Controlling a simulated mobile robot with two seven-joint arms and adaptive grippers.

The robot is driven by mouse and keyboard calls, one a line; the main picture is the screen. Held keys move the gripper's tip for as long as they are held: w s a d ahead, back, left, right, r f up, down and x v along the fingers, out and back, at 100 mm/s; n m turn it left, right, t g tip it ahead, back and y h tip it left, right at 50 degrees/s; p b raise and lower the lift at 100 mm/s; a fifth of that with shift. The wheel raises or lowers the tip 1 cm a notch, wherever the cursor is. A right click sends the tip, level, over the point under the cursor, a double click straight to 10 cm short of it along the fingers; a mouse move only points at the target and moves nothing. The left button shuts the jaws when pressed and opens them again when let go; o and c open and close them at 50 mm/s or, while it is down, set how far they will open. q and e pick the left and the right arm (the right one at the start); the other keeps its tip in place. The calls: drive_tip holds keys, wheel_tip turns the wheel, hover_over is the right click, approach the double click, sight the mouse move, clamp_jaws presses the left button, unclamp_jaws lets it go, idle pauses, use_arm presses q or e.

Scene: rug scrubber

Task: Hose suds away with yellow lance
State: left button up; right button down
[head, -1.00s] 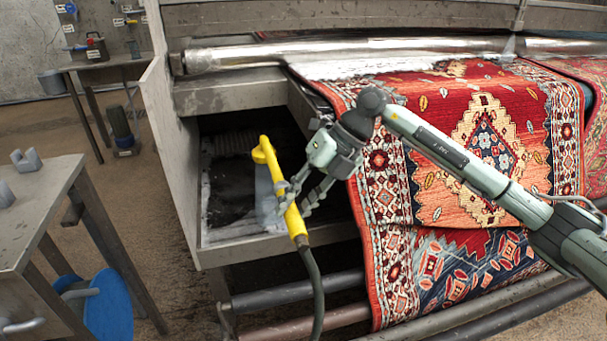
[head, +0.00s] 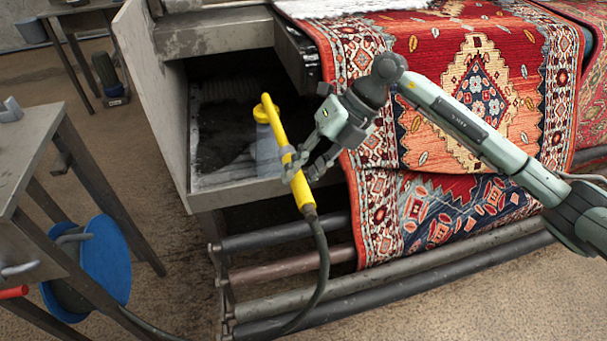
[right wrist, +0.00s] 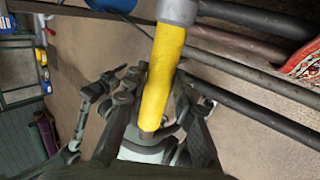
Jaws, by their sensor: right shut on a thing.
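My right gripper (head: 297,170) is shut around the yellow lance (head: 303,194), near its middle. The lance tilts, with its curved upper end in front of the open grey bay and its lower end joined to a dark hose (head: 322,265). The right wrist view shows the lance (right wrist: 162,78) between the fingers of the right gripper (right wrist: 153,92). White suds (head: 345,8) lie along the top of the red patterned rug (head: 470,90), partly cut off by the picture's edge. No water is seen leaving the lance.
The grey machine's side wall (head: 150,95) stands left of the bay. Rollers (head: 390,285) run below the rug. A steel table (head: 35,150) with a blue hose reel (head: 105,265) stands at the left. Bare floor lies between the table and the machine.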

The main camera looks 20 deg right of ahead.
sight(284, 137)
drive_tip(key=shift+w+r, duration=0.1)
drive_tip(key=shift+w, duration=1.25)
drive_tip(key=shift+w+b, duration=0.4)
drive_tip(key=shift+w, duration=2.2)
drive_tip(key=shift+w+b, duration=0.35)
drive_tip(key=shift+w, duration=1.75)
use_arm(q)
drive_tip(key=shift+w+a+r+b, duration=0.1)
drive_tip(key=shift+r+b, duration=0.05)
drive_tip(key=shift+r, duration=1)
drive_tip(key=shift+w+r+b, duration=0.1)
drive_tip(key=shift+r+b, duration=0.05)
drive_tip(key=shift+r, duration=1)
use_arm(e)
drive_tip(key=shift+w, duration=0.45)
use_arm(q)
drive_tip(key=shift+s, duration=0.1)
use_arm(e)
drive_tip(key=shift+w, duration=0.1)
use_arm(q)
drive_tip(key=shift+w+r, duration=0.15)
drive_tip(key=shift+w, duration=0.25)
